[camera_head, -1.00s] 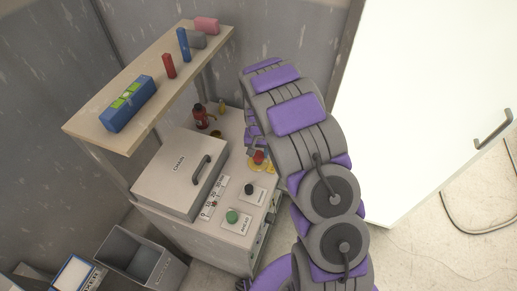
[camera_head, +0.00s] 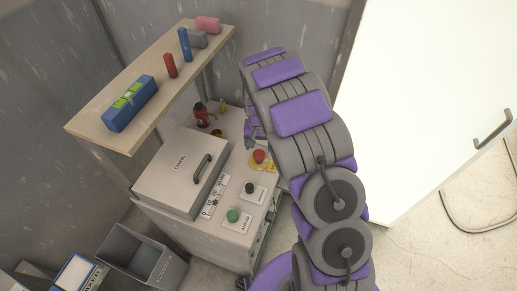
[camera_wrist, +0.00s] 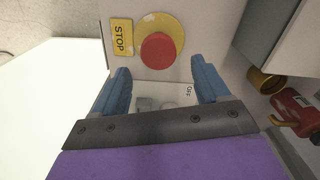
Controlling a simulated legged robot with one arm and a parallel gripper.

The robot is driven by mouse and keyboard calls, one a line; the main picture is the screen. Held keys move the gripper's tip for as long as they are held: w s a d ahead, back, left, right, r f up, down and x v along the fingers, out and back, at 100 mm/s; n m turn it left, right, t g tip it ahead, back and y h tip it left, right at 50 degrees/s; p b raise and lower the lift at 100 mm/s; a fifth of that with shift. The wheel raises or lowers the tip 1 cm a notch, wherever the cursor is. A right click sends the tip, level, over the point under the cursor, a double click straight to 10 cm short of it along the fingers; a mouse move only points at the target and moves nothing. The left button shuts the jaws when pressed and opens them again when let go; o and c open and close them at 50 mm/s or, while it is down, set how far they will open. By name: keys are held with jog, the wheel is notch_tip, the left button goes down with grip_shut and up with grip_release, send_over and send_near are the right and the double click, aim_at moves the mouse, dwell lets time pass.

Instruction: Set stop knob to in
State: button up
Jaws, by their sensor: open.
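The stop knob is a red round button (camera_head: 259,155) on a yellow disc, on the top of the grey cabinet near its right edge. In the wrist view the red knob (camera_wrist: 159,50) sits on its yellow disc (camera_wrist: 172,28) beside a yellow STOP label (camera_wrist: 121,38). My gripper (camera_wrist: 162,82) is open and empty, its two blue fingers apart. In the wrist view the knob appears beyond the fingertips, between their lines, and apart from them. In the head view my gripper (camera_head: 250,137) is partly hidden by my arm, just beyond the knob.
The cabinet top also carries a green button (camera_head: 233,215), a black knob (camera_head: 250,188) and a lidded box marked CHAIN (camera_head: 181,170). A red bottle-like object (camera_head: 202,114) stands behind. A wooden shelf (camera_head: 88,124) with blocks overhangs the left. A white door (camera_head: 430,110) stands right.

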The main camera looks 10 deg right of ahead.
aim_at(259, 153)
notch_tip(259, 153, up, 13)
jog(key=p, duration=0.2)
jog(key=shift+s, duration=0.1)
dwell(0.5)
jog(key=s+r+n+g, duration=0.1)
jog(key=s+r, duration=0.6)
jog(key=s, duration=0.6)
jog(key=s+r+n, duration=0.1)
jog(key=s+r, duration=0.5)
jog(key=s, duration=0.7)
jog(key=s+n, duration=0.1)
jog(key=s, duration=1.2)
jog(key=shift+s+n+g, duration=0.25)
jog(key=shift+n+g, duration=0.15)
jog(key=shift+a, duration=0.1)
